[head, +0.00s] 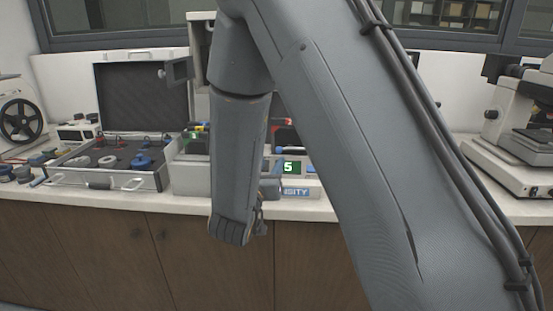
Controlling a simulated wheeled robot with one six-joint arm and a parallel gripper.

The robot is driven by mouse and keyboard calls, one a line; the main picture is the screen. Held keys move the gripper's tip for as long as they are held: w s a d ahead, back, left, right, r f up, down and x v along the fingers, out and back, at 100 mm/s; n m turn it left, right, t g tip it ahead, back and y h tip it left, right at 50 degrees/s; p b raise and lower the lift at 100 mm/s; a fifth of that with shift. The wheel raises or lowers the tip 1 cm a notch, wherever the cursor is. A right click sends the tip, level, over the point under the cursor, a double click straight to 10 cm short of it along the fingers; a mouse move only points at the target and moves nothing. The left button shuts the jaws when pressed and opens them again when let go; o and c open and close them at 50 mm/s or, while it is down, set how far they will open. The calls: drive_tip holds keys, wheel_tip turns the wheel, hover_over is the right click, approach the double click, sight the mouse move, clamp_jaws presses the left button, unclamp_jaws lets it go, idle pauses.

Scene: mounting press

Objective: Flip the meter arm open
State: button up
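A meter with a green display (291,168) showing a 5 and a blue label (296,191) reading "NSITY" stands on the counter, mostly hidden behind my arm. A grey-blue part (271,184) shows beside the label; I cannot tell whether it is the meter arm. The meter arm's position is not clear. My gripper (238,234) hangs low in front of the counter's edge, left of the label. Its fingers are too dark and small to tell whether they are open or shut.
An open case (153,180) with rings and a blue part lies on the counter to the left. A reel machine (20,122) stands at far left. A microscope-like device (520,135) stands at right. Cabinet doors (110,240) lie below the counter edge.

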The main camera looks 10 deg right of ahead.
sight(278, 152)
drive_tip(key=p+x, duration=0.1)
drive_tip(key=x, duration=0.6)
drive_tip(key=shift+w+d, duration=0.2)
drive_tip(key=shift+w, duration=0.05)
drive_tip(key=shift+c, duration=0.3)
clamp_jaws()
